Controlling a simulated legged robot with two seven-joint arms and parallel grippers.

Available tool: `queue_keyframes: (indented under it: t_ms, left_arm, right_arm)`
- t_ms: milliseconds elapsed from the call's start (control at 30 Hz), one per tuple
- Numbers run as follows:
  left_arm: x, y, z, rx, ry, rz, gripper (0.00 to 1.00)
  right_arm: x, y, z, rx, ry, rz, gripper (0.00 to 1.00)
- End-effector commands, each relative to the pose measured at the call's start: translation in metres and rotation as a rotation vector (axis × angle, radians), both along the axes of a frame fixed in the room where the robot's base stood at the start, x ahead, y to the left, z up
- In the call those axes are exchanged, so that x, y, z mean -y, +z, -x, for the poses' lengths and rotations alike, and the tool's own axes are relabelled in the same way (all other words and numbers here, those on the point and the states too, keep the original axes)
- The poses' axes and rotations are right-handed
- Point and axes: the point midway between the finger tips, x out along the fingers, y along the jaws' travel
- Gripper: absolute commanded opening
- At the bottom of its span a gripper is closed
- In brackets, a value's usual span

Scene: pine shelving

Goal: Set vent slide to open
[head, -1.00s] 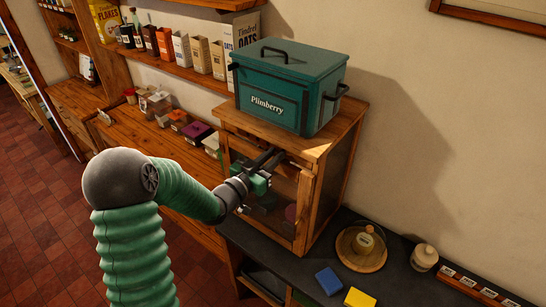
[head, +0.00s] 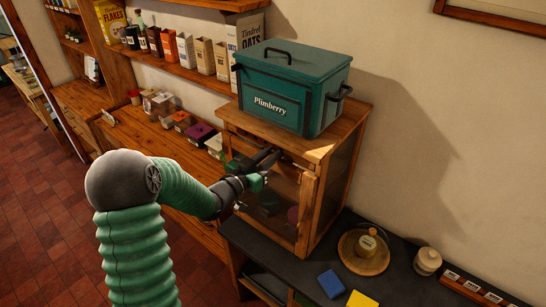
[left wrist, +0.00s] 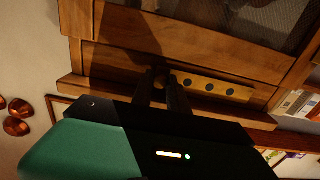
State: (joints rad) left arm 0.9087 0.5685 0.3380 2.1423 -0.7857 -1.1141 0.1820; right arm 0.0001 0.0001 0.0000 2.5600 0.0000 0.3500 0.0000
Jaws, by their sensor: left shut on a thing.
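The vent slide (left wrist: 215,87) is a pale wooden strip with a row of several dark round holes, set in the wooden rail of the cabinet, in the left wrist view. My left gripper (left wrist: 163,78) has its two dark fingers close together at the left end of the strip, shut on a small knob that they mostly hide. In the head view my left gripper (head: 272,156) reaches the top front rail of the wooden cabinet (head: 311,205). There the arm and fingers hide most of the slide. My right gripper is not in view.
A teal Plimberry box (head: 293,88) stands on the cabinet. The dark counter (head: 310,262) holds a blue block (head: 331,283), a yellow block (head: 361,299), a round wooden board (head: 347,255) and a pale jar (head: 427,261). Shelves with several cartons are behind.

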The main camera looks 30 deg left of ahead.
Motion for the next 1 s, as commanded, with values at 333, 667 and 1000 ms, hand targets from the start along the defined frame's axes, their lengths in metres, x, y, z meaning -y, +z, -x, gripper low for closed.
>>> queue_keyframes:
  t_ms: [333,667,1000]
  left_arm:
    - [-0.001,0.000,0.001,0.000,0.004,0.000,0.41]
    - [-0.004,-0.004,0.028,0.000,0.006,-0.003,0.41]
    - [-0.015,-0.005,0.125,0.000,0.009,-0.001,0.41]
  right_arm:
    - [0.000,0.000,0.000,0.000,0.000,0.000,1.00]
    - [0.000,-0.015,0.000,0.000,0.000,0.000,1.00]
    - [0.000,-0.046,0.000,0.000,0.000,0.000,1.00]
